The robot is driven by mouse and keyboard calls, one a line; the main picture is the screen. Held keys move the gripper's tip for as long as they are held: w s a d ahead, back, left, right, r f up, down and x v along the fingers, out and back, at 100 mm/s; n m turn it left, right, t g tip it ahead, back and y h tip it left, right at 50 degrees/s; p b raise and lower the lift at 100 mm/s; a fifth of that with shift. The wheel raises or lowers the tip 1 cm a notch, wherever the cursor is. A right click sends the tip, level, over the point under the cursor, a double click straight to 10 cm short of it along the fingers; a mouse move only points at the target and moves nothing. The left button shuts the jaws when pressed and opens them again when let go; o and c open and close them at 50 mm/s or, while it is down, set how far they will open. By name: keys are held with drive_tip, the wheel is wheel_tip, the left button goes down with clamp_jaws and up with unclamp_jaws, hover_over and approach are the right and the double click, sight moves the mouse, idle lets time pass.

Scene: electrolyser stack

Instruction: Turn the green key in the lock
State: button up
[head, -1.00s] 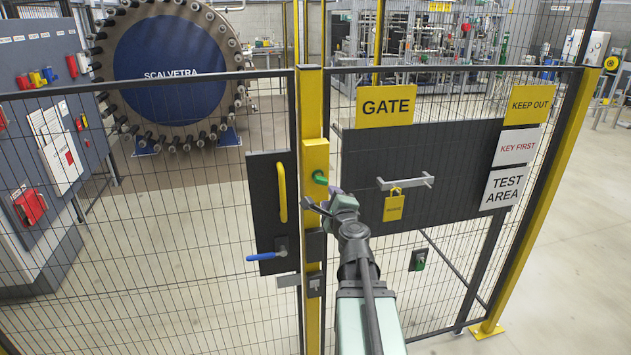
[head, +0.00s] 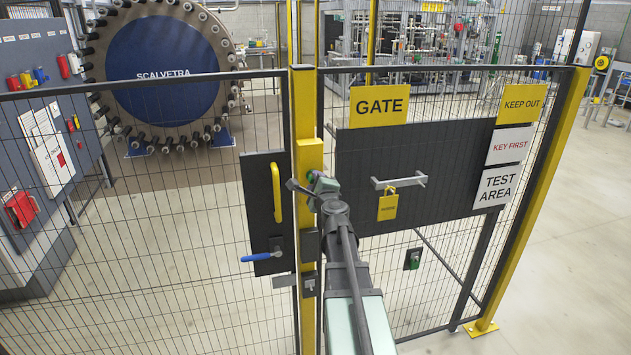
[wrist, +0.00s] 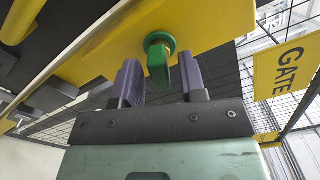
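The green key (wrist: 158,62) sits in its round lock on the yellow gate post in the wrist view, its flat grip pointing toward my gripper. My gripper (wrist: 162,82) is open, with one purple-grey finger on each side of the key's grip. Gaps show on both sides, wider on the right, so neither finger appears to touch it. In the head view my gripper (head: 303,187) is at the yellow lock box (head: 309,157) and hides most of the key.
Left of the post is a dark plate with a yellow handle (head: 276,193) and a blue lever (head: 262,257).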

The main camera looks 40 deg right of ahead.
clamp_jaws()
drive_tip(key=n, duration=0.3)
drive_tip(key=shift+n, duration=0.4)
drive_tip(key=shift+o, duration=0.7)
unclamp_jaws()
drive_tip(key=v, duration=1)
drive_tip(key=shift+s, duration=0.35)
